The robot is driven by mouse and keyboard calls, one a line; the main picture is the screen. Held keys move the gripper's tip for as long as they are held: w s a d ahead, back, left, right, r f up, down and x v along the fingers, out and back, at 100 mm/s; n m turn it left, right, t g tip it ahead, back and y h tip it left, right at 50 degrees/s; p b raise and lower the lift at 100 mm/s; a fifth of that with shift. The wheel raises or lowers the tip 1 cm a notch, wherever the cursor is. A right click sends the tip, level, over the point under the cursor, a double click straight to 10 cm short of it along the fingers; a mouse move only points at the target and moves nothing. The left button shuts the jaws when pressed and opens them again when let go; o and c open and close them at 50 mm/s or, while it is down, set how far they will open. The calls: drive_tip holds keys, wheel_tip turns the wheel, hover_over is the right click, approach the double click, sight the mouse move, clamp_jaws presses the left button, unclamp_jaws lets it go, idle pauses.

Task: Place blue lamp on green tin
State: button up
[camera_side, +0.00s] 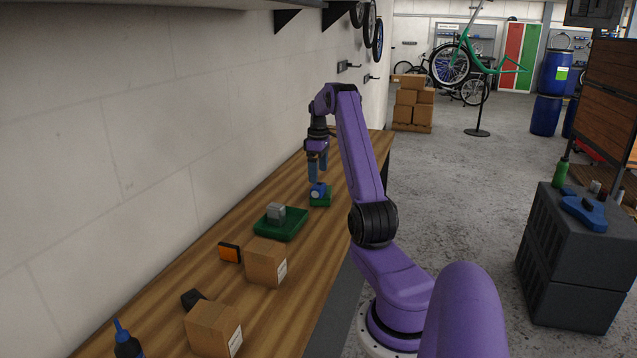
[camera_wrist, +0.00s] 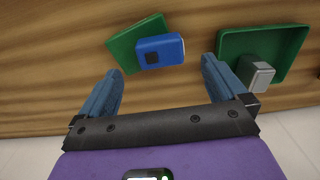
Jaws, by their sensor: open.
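The blue lamp (camera_side: 318,189) is a small blue block that sits on the green tin (camera_side: 321,202) on the workbench. In the wrist view the lamp (camera_wrist: 170,48) has a dark square on one face and overhangs the right side of the flat green tin (camera_wrist: 122,46). My gripper (camera_side: 317,175) is open and empty just above the lamp. In the wrist view the gripper (camera_wrist: 161,66) has its two blue fingers apart, one on either side of the lamp, not touching it.
A green tray (camera_side: 291,229) holding a grey block (camera_side: 275,213) lies nearer on the wooden bench (camera_side: 222,232). An orange-and-black box (camera_side: 229,252), two cardboard boxes (camera_side: 262,265) and a blue-capped bottle (camera_side: 126,343) stand nearer still. The wall bounds the bench on the left.

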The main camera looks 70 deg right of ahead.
sight(318, 185)
wheel_tip(318, 185, up, 6)
drive_tip(key=w+a+r+n, duration=0.1)
drive_tip(key=w+a+n, duration=0.1)
drive_tip(key=w+a, duration=0.7)
drive_tip(key=w+a+r+n, duration=0.2)
drive_tip(key=a+n, duration=0.2)
drive_tip(key=a, duration=2.7)
drive_tip(key=s+a+f+n, duration=0.1)
drive_tip(key=s+a+n, duration=0.2)
drive_tip(key=s+a, duration=0.9)
drive_tip(key=s+a+f+n, duration=0.1)
drive_tip(key=s+a+f, duration=0.1)
drive_tip(key=s, duration=0.6)
drive_tip(key=s+a+f+n, duration=0.2)
drive_tip(key=s+a, duration=0.1)
drive_tip(key=s, duration=0.4)
drive_tip(key=shift+s+a+n, duration=0.15)
drive_tip(key=shift+s+n, duration=0.15)
drive_tip(key=shift+s, duration=0.05)
